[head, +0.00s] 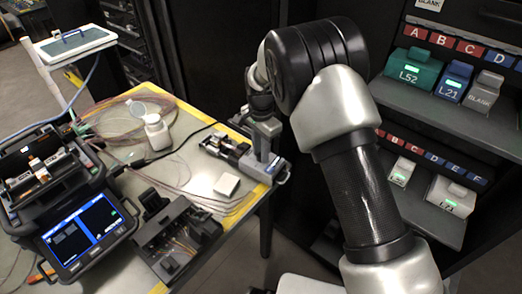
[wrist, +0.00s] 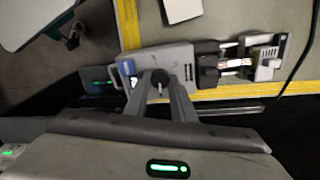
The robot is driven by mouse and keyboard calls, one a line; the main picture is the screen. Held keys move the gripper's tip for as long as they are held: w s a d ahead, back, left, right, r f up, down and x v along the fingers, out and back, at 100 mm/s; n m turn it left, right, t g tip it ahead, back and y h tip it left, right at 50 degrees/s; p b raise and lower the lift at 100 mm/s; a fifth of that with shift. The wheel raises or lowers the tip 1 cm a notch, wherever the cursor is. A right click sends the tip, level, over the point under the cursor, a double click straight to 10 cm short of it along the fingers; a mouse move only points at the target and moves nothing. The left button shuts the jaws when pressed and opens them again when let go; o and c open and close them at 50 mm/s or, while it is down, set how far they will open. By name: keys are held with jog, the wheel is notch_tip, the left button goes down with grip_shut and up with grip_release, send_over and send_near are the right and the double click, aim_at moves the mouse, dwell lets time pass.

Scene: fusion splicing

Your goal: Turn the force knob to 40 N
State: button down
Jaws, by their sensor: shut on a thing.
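A grey bench device (head: 262,172) with black clamp blocks sits at the right edge of the table; its grey body also shows in the wrist view (wrist: 180,54). A small dark round knob (wrist: 159,76) is on its top, between my finger tips. My gripper (wrist: 162,82) points down at the device and is shut on the knob. In the head view my gripper (head: 264,127) stands over the device, and the knob is hidden there. A small blue display (wrist: 128,68) is lit beside the fingers; its reading is too small to make out.
A fusion splicer (head: 60,190) with a lit screen stands at the left. A shelf rack (head: 450,120) with labelled boxes stands at the right.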

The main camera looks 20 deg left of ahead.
dwell(0.4)
jog(key=c, duration=1.8)
grip_release()
notch_tip(320, 180, up, 18)
jog(key=p, duration=0.1)
jog(key=shift+f, duration=0.25)
jog(key=shift+r+p, duration=0.1)
jog(key=shift+p, duration=0.2)
